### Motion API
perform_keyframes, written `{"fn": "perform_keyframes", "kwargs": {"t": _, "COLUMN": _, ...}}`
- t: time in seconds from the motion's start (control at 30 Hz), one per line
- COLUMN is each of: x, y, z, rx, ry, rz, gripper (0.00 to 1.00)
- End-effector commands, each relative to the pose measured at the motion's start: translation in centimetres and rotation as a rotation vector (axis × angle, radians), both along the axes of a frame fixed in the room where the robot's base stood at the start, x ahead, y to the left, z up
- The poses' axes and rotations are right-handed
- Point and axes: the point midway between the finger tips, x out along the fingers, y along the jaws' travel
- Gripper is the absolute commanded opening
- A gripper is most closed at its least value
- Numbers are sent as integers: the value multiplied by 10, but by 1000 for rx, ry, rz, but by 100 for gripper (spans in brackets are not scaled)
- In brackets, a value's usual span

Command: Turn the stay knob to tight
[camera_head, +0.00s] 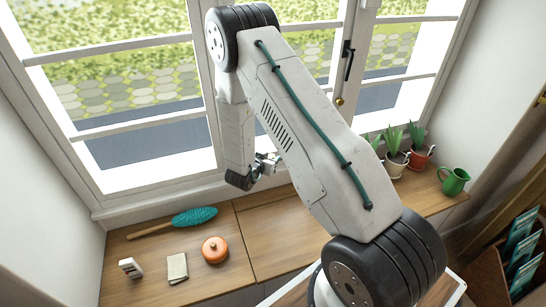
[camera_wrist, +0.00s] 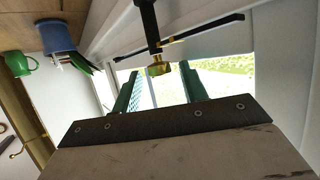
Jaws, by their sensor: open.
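A brass knob (camera_wrist: 158,69) sits at the end of a black metal bar (camera_wrist: 150,25) in the wrist view, where a second thin black bar crosses. It appears between the green fingers of my gripper (camera_wrist: 160,76), near their tips. The fingers stand apart on either side of it, and I see no clear contact. In the head view my gripper (camera_head: 266,163) is low at the window, partly hidden by my arm. A brass knob (camera_head: 339,100) also shows on the window frame there; I cannot tell whether it is the same one. The knob's tightness cannot be seen.
The window has a black handle (camera_head: 348,61). Potted plants (camera_head: 397,160) and a green jug (camera_head: 454,181) stand on the wooden sill (camera_head: 270,240) at the right. A teal duster (camera_head: 194,217), an orange lidded pot (camera_head: 215,250) and a folded cloth (camera_head: 177,268) lie at the left.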

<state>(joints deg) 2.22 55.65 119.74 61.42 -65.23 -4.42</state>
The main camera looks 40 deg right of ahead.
Motion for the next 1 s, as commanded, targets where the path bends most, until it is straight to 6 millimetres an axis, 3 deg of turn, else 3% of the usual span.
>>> {"fn": "perform_keyframes", "kwargs": {"t": 0.27, "x": -2, "y": -2, "z": 0, "rx": 1, "ry": 1, "rz": 108, "gripper": 48}}
{"fn": "perform_keyframes", "kwargs": {"t": 1.0, "x": -10, "y": -13, "z": 0, "rx": 1, "ry": -1, "rz": 693, "gripper": 48}}
